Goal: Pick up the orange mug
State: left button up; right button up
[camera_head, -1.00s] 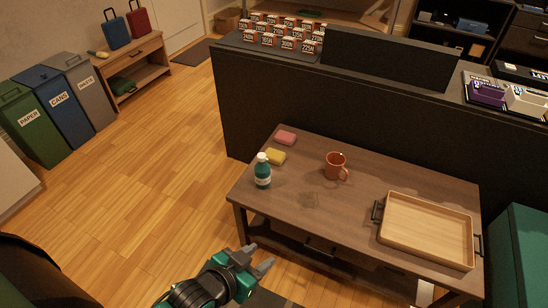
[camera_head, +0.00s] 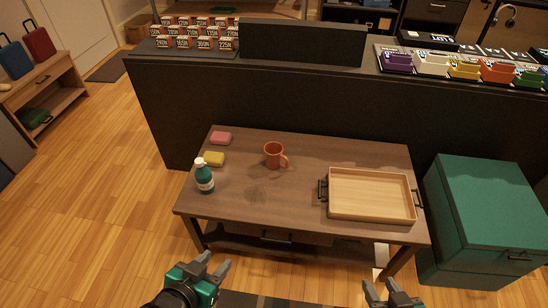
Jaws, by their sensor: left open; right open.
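The orange mug (camera_head: 273,155) stands upright on the brown wooden table (camera_head: 290,213), a little left of the table's middle, with its handle toward the right. My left gripper (camera_head: 215,266) is open and empty at the bottom of the view, in front of the table's near edge. My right gripper (camera_head: 389,288) is open and empty at the bottom right, also short of the table; only its fingers show. Both grippers are well apart from the mug.
A green-labelled bottle (camera_head: 204,177), a yellow sponge (camera_head: 213,159) and a pink sponge (camera_head: 221,138) are left of the mug. A wooden tray (camera_head: 372,216) with dark handles lies on the right. A green chest (camera_head: 484,200) stands right of the table. A dark counter (camera_head: 280,95) rises behind.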

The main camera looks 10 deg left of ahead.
aim_at(273, 151)
jog(key=i+l, duration=0.55)
jog(key=u, duration=0.4)
jog(key=i+l+u, duration=0.1)
jog(key=u, duration=0.3)
jog(key=i+l+u, duration=0.1)
jog(key=u, duration=0.3)
jog(key=l+u, duration=0.1)
jog(key=u, duration=0.3)
